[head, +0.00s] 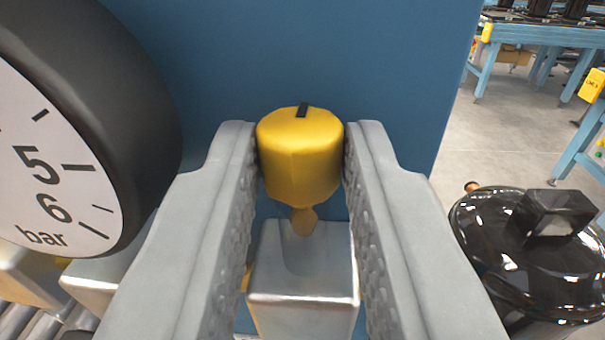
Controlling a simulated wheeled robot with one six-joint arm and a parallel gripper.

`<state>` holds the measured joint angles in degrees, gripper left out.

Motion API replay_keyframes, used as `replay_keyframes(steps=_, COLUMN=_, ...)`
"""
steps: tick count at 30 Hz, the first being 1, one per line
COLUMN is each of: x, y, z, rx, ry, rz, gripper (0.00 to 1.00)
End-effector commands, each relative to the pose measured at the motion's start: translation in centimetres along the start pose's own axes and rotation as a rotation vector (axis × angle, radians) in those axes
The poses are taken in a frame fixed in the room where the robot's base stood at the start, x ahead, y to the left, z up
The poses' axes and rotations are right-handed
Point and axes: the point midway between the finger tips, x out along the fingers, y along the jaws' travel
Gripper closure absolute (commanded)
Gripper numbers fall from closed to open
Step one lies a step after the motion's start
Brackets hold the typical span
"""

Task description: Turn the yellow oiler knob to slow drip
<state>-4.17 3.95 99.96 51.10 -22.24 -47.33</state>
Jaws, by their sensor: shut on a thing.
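The yellow oiler knob (299,165) is a short yellow cylinder with a black mark on its top, near the far edge. It stands upright on a small brass-coloured stem (303,220) above a silver metal block (302,285). My gripper (300,160) has one finger on each side of the knob, and both fingertips touch it. The gripper is shut on the knob. No drip or scale markings show.
A large black-rimmed pressure gauge (130,130) marked in bar stands close on the left. A blue panel (330,60) rises behind the knob. A glossy black lidded vessel (510,260) is at the right. Blue workbenches (545,35) stand farther off on open grey floor.

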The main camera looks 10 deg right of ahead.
Motion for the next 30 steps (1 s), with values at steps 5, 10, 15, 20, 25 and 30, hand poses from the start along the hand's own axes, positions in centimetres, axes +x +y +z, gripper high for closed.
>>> replay_keyframes(steps=5, x=-0.03, y=-0.27, z=-0.38, rx=0.003, ry=0.005, rz=0.065, gripper=0.99)
replay_keyframes(steps=10, x=0.02, y=-0.55, z=-0.23, rx=0.002, ry=0.004, rz=0.155, gripper=0.99)
replay_keyframes(steps=15, x=0.05, y=-0.73, z=-0.24, rx=0.0, ry=0.006, rz=0.258, gripper=0.99)
replay_keyframes(steps=20, x=0.04, y=-0.83, z=-0.13, rx=-0.001, ry=0.004, rz=0.311, gripper=0.99)
replay_keyframes(steps=25, x=0.01, y=-0.78, z=-0.09, rx=-0.003, ry=0.003, rz=0.323, gripper=0.99)
replay_keyframes(steps=30, x=0.0, y=-0.78, z=-0.02, rx=-0.003, ry=0.002, rz=0.322, gripper=0.99)
